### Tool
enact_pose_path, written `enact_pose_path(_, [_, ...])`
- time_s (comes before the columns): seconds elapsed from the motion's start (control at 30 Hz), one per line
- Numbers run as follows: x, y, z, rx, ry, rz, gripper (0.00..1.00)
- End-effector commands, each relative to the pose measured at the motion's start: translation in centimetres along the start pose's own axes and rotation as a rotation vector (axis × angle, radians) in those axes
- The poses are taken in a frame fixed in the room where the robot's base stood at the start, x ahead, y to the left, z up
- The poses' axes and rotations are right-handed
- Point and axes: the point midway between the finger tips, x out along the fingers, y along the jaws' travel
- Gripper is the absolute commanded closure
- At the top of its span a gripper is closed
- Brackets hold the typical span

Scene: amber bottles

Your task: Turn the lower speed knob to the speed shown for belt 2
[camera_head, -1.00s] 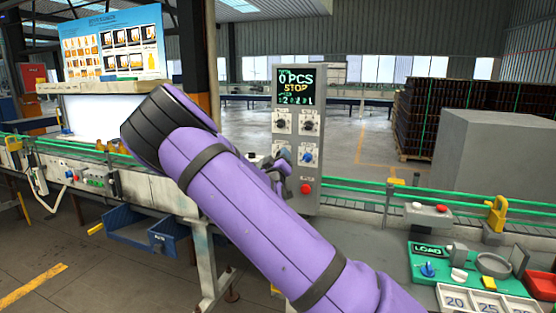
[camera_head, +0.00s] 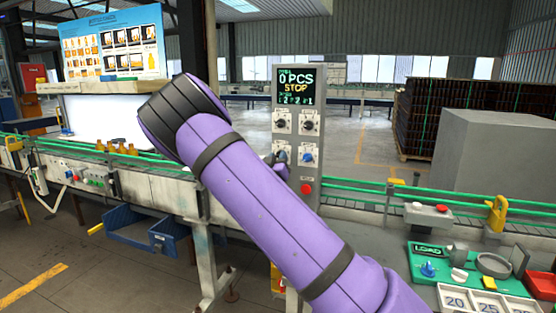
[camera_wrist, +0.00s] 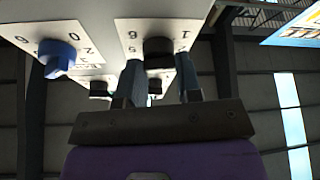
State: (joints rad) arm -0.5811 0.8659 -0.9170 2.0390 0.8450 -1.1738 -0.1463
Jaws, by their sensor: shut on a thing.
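The grey control panel (camera_head: 297,185) stands upright in the head view, with a dark display (camera_head: 296,86) reading "0 PCS" and "STOP". Its smaller lines are too small to read surely. Two black knobs show below, upper left (camera_head: 281,124) and upper right (camera_head: 308,125). A blue knob (camera_head: 308,157) is at lower right. My gripper (camera_head: 279,158) is at the lower-left knob and mostly hidden by my arm. In the wrist view, my gripper's fingers (camera_wrist: 156,72) are shut on a black knob (camera_wrist: 158,48) on a numbered white plate. The blue knob (camera_wrist: 57,57) is beside it.
A red button (camera_head: 306,188) sits low on the panel. Green-railed conveyors (camera_head: 365,190) run on both sides. A poster (camera_head: 112,42) hangs at left. A green station (camera_head: 427,258) marked "LOAD" is at lower right, and a grey box (camera_head: 495,150) stands behind.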

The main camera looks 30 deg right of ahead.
Motion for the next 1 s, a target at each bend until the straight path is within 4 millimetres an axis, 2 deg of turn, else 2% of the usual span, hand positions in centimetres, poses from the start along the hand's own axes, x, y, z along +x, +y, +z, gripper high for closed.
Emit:
enact_pose_path(0.5, [0.01,-0.15,0.0,0.371,-0.001,0.154,0.91])
enact_pose_path(1.0, [-0.04,-0.24,-0.03,0.484,-0.001,0.199,0.91])
